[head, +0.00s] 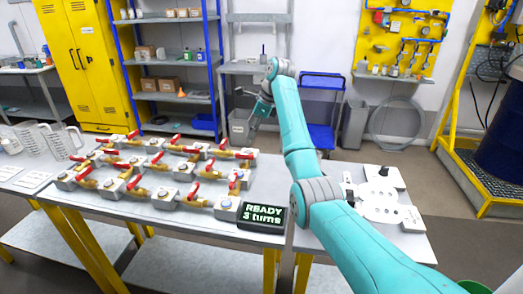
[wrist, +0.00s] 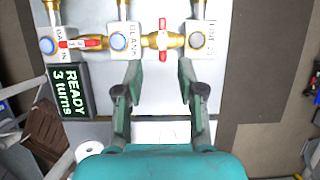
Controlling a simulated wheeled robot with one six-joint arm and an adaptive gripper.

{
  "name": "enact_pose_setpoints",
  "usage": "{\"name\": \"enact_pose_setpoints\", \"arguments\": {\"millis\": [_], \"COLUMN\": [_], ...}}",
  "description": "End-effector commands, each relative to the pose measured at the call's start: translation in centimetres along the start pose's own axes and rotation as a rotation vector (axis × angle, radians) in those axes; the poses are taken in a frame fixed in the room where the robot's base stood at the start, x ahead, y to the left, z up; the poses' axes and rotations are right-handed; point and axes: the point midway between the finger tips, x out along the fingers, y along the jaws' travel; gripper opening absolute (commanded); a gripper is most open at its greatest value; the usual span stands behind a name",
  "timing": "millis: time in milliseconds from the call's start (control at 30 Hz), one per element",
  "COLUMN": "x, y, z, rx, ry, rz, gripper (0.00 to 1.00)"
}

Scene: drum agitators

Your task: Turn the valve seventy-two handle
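Several brass valves with red handles stand in rows on the left table; one is the front valve (head: 205,201). No readable number marks which is valve seventy-two.
A dark display (head: 264,216) reads "READY 3 turns" at the table's front right corner; it also shows in the wrist view (wrist: 70,90). Clear jugs (head: 62,141) stand at the left. A white plate with round parts (head: 380,203) lies on the right table. Shelves and a blue cart (head: 322,110) stand behind.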

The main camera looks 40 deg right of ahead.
Motion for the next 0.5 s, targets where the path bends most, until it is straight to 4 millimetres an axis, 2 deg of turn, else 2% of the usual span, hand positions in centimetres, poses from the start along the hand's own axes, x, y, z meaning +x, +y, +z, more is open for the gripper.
{"name": "enact_pose_setpoints", "arguments": {"millis": [167,500], "x": [1.0,6.7], "y": [0.0,0.1], "z": [-0.2,-0.2], "rx": [0.018,0.014], "ry": [0.002,0.003], "rz": [0.008,0.007], "gripper": [0.39,0.39]}}
